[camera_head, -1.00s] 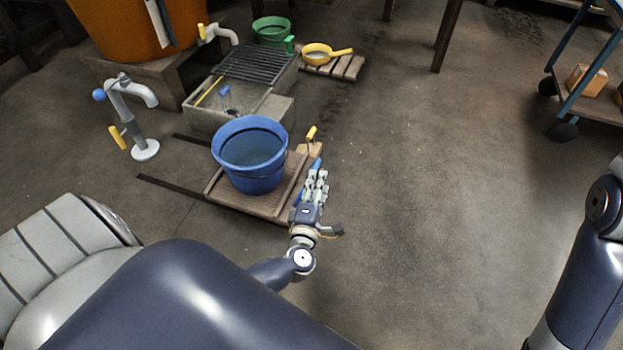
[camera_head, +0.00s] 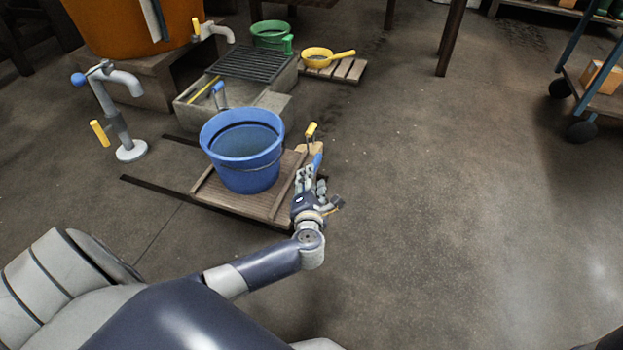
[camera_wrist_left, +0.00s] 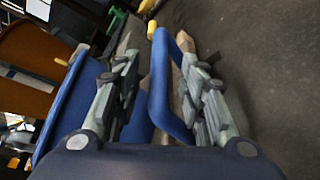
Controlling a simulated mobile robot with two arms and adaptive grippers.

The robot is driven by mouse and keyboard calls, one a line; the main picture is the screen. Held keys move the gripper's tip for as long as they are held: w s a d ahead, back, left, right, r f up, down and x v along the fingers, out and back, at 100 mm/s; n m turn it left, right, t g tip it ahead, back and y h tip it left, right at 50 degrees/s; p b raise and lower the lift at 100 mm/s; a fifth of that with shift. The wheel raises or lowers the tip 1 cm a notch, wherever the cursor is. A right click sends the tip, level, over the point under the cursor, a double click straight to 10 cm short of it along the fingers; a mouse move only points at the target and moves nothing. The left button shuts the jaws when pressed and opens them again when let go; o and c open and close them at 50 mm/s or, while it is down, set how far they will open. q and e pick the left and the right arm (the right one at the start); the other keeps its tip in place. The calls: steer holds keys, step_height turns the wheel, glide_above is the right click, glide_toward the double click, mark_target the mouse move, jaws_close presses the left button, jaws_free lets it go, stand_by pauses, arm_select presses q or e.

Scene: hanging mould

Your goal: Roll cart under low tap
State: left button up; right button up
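A low wooden cart (camera_head: 228,208) stands on dark floor rails and carries a blue bucket (camera_head: 240,150). The bucket also shows at the left in the left wrist view (camera_wrist_left: 62,112). A blue handle (camera_wrist_left: 160,88) rises at the cart's right side. My left gripper (camera_head: 306,178) is at this handle. In the left wrist view its fingers (camera_wrist_left: 162,85) are spread on both sides of the handle, so it is open around it. A grey standing tap (camera_head: 118,110) is left of the cart. Another tap (camera_head: 217,32) sticks out from an orange barrel (camera_head: 125,25). My right gripper is out of view.
A stone basin with a dark grate (camera_head: 255,65) stands behind the bucket. A yellow pan (camera_head: 318,58) lies on a slatted pallet (camera_head: 350,70), with a green bucket (camera_head: 270,35) beside it. A wheeled trolley (camera_head: 600,100) is at the right. The middle floor is clear.

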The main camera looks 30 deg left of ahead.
arm_select(q)
steer(key=b+x, duration=0.2)
steer(key=x, duration=0.2)
steer(key=shift+w+f, duration=0.1)
steer(key=shift+w+a, duration=0.25)
steer(key=shift+c, duration=0.3)
jaws_close()
